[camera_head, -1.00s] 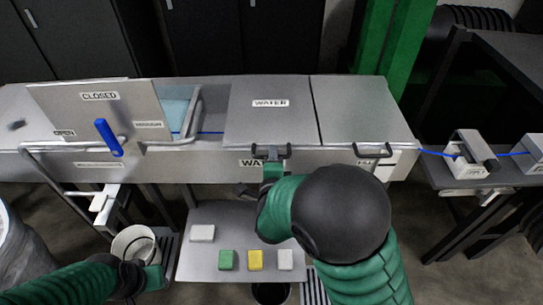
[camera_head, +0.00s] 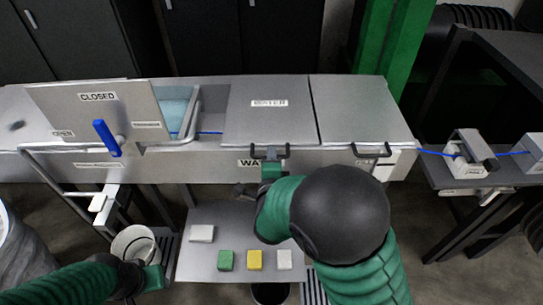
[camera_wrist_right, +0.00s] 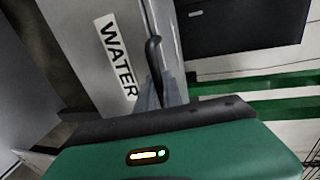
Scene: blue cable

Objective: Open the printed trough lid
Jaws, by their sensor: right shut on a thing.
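The grey trough lid with the WATER label (camera_head: 270,112) lies over the middle of the trough and looks almost flat. Its dark handle (camera_head: 284,152) is at the front edge. My right gripper (camera_head: 269,168) is at this handle and shut on it; my own forearm partly hides it. In the right wrist view the dark handle (camera_wrist_right: 153,52) rises between the fingers, beside a WATER label. My left gripper (camera_head: 146,280) is low at the left, away from the lid; its fingers do not show clearly.
A second lid (camera_head: 358,108) with its own handle (camera_head: 371,150) adjoins on the right. A panel marked CLOSED (camera_head: 97,112) with a blue lever (camera_head: 107,138) stands at the left. Sponge-like blocks (camera_head: 255,260) lie on a lower shelf. A blue cable (camera_head: 430,153) runs out to the right.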

